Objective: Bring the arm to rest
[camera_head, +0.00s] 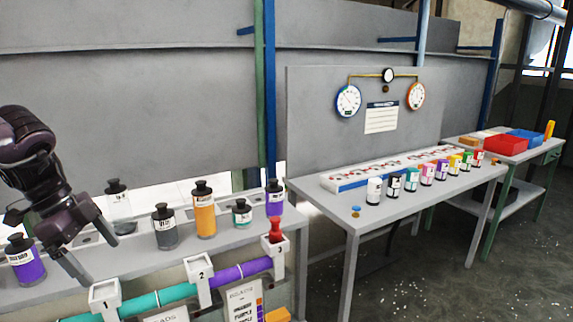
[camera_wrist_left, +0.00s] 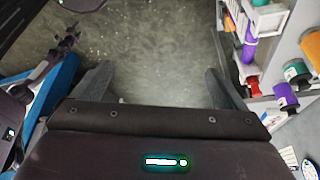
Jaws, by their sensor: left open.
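My left gripper (camera_head: 95,250) is in the lower left of the head view, fingers pointing down, in front of the bench with the bottles. Its jaws are open and empty. In the left wrist view its two fingers (camera_wrist_left: 160,88) stand wide apart with only bare floor between them. The purple bottle (camera_head: 26,260) is to its left in the head view, and the gripper looks apart from it. My right gripper does not show clearly in either view.
The bench (camera_head: 245,236) carries several capped bottles, and pipes (camera_head: 165,297) with numbered funnel blocks along its front. A red funnel piece (camera_wrist_left: 251,83) shows at right in the wrist view. A grey table (camera_head: 425,200) holds small coloured bottles. Floor (camera_head: 500,270) at right is clear.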

